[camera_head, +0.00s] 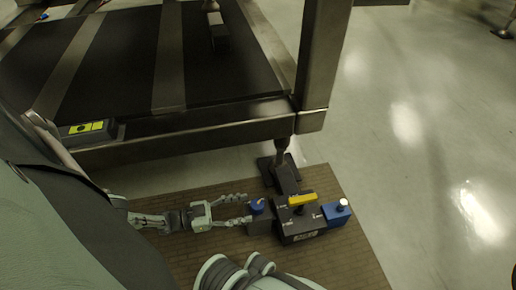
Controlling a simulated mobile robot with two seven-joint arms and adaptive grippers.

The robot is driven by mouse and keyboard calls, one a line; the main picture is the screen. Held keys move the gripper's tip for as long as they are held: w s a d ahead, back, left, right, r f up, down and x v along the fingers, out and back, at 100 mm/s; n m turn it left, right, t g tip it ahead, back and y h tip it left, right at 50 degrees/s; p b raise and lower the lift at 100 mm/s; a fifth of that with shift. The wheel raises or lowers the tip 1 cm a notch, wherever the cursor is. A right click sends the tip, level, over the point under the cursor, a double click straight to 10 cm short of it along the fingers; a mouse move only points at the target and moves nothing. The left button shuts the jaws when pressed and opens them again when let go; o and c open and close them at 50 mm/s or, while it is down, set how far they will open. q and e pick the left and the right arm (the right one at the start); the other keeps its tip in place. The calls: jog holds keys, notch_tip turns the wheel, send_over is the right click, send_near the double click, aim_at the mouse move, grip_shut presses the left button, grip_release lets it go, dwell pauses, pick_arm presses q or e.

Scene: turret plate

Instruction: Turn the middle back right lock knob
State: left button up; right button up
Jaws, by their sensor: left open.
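A dark lock box (298,224) with white markings stands on a brown mat (345,258) below the corner of a metal frame. A yellow handle (301,199) lies across its top. I cannot tell which knob the task names. My right gripper is out of view.
A yellow-labelled device (86,129) is on the frame's left. Bare glossy floor (430,130) lies to the right.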

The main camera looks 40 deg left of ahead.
pick_arm(q)
jog(key=shift+v, duration=1.55)
